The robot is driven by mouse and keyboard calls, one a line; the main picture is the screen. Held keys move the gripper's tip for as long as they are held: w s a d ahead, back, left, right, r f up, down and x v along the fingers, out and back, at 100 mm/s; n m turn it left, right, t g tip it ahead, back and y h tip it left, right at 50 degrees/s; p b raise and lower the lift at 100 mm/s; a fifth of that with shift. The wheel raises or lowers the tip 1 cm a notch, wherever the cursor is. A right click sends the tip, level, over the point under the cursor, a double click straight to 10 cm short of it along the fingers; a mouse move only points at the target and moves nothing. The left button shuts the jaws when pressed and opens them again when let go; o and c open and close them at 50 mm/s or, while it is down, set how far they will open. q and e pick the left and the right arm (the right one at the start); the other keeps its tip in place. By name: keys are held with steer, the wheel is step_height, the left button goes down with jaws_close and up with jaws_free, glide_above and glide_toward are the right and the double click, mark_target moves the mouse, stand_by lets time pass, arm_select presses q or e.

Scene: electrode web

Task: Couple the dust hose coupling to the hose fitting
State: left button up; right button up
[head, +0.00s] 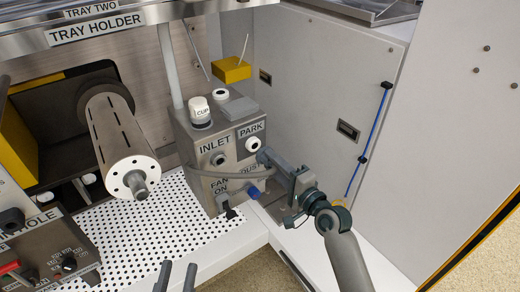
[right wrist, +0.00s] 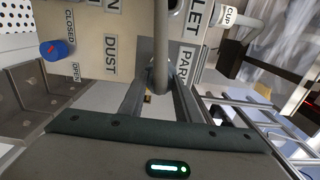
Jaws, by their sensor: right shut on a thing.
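The grey dust hose (head: 225,174) curves across the front of a grey box (head: 205,185) labelled INLET, PARK, DUST and FAN. My right gripper (head: 263,157) is at the box's right front edge, just below a round PARK port (head: 254,145). In the right wrist view its fingers (right wrist: 159,92) are shut on the grey hose end, which I take as the coupling (right wrist: 159,76). A round fitting (head: 218,159) sits under the INLET label, left of the gripper and apart from it. My left gripper (head: 176,278) shows two separated, empty fingertips at the bottom edge.
A blue knob (head: 254,191) and a dark lever (head: 231,213) are low on the box. A CUP-marked white container (head: 200,111) stands on top. A slotted cylinder (head: 123,135) is at left, above a perforated plate (head: 130,225). A cabinet wall (head: 320,85) is at right.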

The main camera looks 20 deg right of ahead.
mark_target(271, 165)
steer(key=p+v, duration=0.1)
steer(key=v, duration=0.1)
steer(key=a+p+v, duration=0.1)
steer(key=v, duration=0.2)
steer(key=shift+s+r, duration=0.15)
steer(key=shift+r, duration=0.05)
steer(key=s+a+p, duration=0.3)
steer(key=a+p, duration=0.1)
steer(key=a, duration=0.6)
steer(key=shift+s+a+f, duration=0.15)
steer(key=shift+s+f, duration=0.1)
steer(key=shift+s, duration=0.05)
steer(key=shift+w, duration=0.15)
steer(key=shift+p+x, duration=0.55)
steer(key=shift+x, duration=2.25)
